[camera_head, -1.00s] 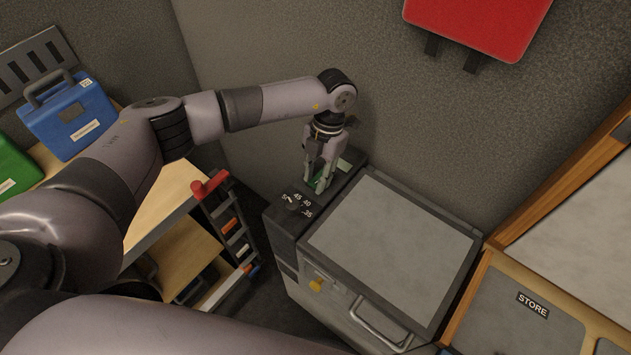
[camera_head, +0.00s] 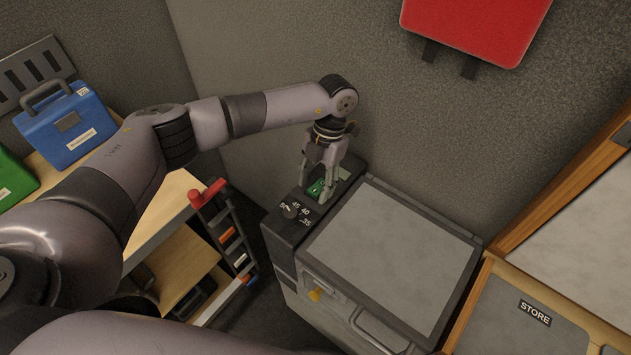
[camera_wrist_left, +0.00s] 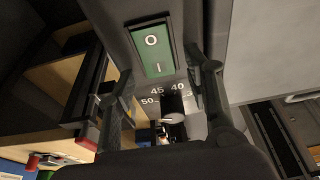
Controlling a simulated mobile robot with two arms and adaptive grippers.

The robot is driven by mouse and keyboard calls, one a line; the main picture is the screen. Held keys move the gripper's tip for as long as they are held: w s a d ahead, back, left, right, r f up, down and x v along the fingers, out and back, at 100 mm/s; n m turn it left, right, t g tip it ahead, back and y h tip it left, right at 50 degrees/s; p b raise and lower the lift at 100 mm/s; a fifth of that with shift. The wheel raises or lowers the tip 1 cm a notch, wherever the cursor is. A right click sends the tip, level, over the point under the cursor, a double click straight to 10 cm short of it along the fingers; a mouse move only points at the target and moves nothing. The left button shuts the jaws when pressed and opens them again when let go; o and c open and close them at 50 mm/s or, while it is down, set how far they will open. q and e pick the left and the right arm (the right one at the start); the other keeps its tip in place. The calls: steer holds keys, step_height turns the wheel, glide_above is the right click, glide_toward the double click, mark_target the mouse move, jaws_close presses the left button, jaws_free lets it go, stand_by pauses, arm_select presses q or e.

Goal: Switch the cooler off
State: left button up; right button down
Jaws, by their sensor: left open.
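The cooler (camera_head: 390,252) is a grey box with a flat lid and a dark control strip along its left side. A green rocker switch (camera_head: 316,188) marked O and I sits on that strip; it also shows in the left wrist view (camera_wrist_left: 152,50). A dial (camera_head: 290,211) with numbers is beside it, nearer to me. I cannot tell whether a fingertip touches the strip. My right gripper is not in view.
A wooden shelf (camera_head: 160,215) with a blue case (camera_head: 68,128) and a green case (camera_head: 12,182) stands at the left. A red panel (camera_head: 475,25) hangs on the wall. A STORE board (camera_head: 510,320) lies at the right.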

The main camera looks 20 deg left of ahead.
mark_target(321, 184)
arm_select(q)
steer(key=v, duration=0.7)
steer(key=shift+w+r, duration=0.1)
steer(key=shift+r, duration=0.15)
stand_by(0.3)
